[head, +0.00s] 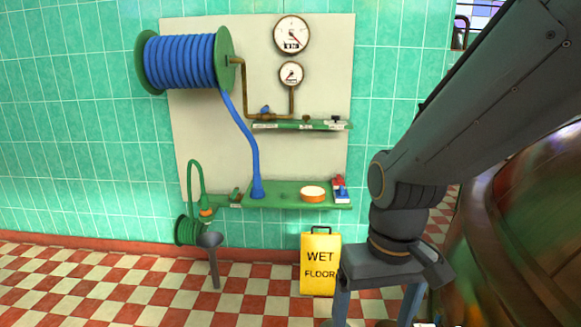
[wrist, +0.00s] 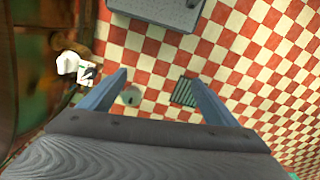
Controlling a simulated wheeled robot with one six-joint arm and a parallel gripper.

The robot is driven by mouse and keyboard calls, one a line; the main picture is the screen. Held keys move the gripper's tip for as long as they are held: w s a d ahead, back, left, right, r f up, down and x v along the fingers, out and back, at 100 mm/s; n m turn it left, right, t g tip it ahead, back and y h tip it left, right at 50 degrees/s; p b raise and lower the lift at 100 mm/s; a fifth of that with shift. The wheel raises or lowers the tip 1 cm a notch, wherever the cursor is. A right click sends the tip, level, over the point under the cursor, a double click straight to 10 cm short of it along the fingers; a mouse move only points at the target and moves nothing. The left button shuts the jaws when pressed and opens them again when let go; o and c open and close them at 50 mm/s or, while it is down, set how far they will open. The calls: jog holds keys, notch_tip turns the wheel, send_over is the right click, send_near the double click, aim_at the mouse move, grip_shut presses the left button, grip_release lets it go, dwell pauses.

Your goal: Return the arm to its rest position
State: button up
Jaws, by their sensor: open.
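My arm (head: 490,95) reaches in from the upper right of the head view and bends down at a joint. My gripper (head: 375,310) hangs below it, pointing at the floor, in front of and to the right of the yellow wet floor sign. The finger ends are close to the bottom edge of the head view.
A copper kettle (head: 535,235) stands close at the right. The yellow sign (head: 320,262) stands by the wall. A shelf (head: 280,197) and blue hose reel (head: 185,60) are on the wall. A floor grate (wrist: 184,92) and white object (wrist: 70,64) show below.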

jog(key=d+r+m+p, duration=0.1)
jog(key=d+r+p, duration=0.4)
jog(key=p, duration=0.4)
jog(key=shift+s+d+r+m, duration=0.15)
jog(key=shift+s+d+m, duration=0.15)
jog(key=shift+d, duration=0.1)
dwell(0.4)
